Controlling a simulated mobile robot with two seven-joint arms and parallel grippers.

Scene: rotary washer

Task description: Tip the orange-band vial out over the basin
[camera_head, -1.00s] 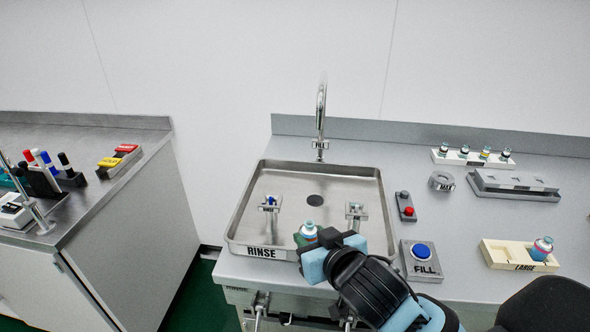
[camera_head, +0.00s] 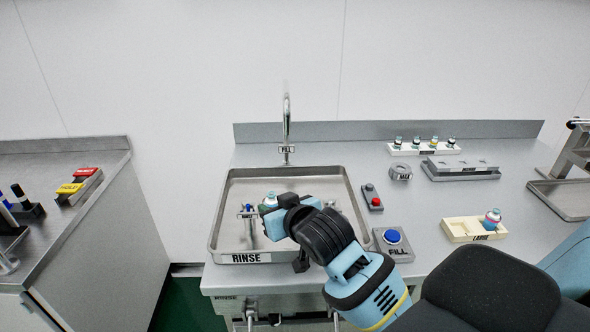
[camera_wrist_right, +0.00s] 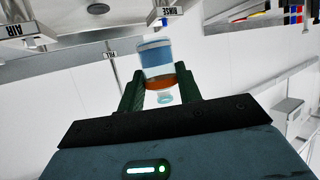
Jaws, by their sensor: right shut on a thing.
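My right gripper (camera_head: 275,212) is shut on the orange-band vial (camera_head: 269,201) above the front middle of the basin (camera_head: 236,187). In the right wrist view the vial (camera_wrist_right: 157,62) sits between the two dark green fingers. It has a white and blue body, an orange band near the fingers and a small clear end toward the palm. In the head view the gripper hides most of the vial, so its exact tilt is hard to tell. The steel basin has a RINSE label on its front. My left gripper is not in view.
A faucet (camera_head: 287,128) stands behind the basin. Inside the basin is a small fixture (camera_head: 248,212). To the right are a red-button box (camera_head: 371,196), a blue FILL button (camera_head: 392,237), a vial rack (camera_head: 424,150) and a cream LARGE tray (camera_head: 455,231) holding a vial (camera_head: 492,218).

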